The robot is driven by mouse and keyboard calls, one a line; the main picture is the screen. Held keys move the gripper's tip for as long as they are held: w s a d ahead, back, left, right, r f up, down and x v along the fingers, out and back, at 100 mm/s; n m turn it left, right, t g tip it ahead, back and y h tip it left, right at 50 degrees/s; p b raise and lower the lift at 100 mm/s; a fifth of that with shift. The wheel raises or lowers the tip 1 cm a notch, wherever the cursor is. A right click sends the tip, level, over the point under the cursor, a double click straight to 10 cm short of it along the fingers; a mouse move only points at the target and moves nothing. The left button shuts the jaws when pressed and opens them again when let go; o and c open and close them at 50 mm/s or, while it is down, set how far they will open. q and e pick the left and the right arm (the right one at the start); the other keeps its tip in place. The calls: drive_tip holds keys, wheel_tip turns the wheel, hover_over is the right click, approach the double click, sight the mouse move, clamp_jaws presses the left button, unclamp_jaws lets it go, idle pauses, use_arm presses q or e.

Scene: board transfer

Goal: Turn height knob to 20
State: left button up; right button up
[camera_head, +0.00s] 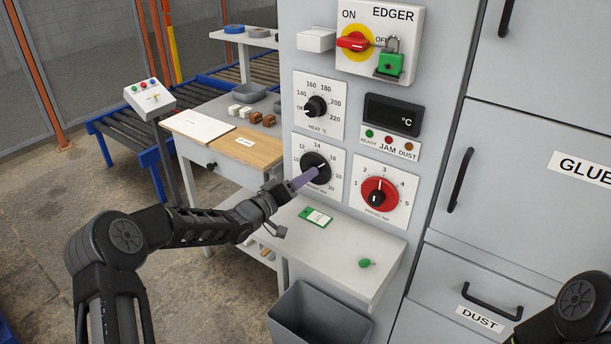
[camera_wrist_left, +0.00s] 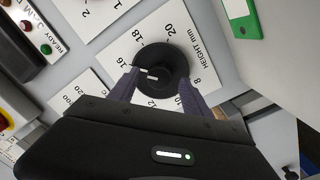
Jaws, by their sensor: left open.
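The height knob (camera_head: 312,160) is a round black knob on a white plate with a number scale, on the grey machine front. In the left wrist view the black knob (camera_wrist_left: 172,62) has a white pointer mark, which points roughly near 16. The 20 label lies further round the scale. My left gripper (camera_head: 300,181) is at the knob, its purple-grey fingers reaching to it. In the left wrist view the gripper (camera_wrist_left: 160,88) is open, with one finger on each side of the knob's lower part; contact cannot be told. My right gripper is outside the head view.
Close by are the heat knob (camera_head: 316,106) above, the red pressure knob (camera_head: 380,192) to the right and the red edger switch (camera_head: 352,41). A grey bin (camera_head: 315,322) stands underneath.

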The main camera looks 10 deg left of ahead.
use_arm(q)
drive_tip(key=shift+w+d, duration=0.3)
drive_tip(key=shift+w, duration=0.35)
clamp_jaws()
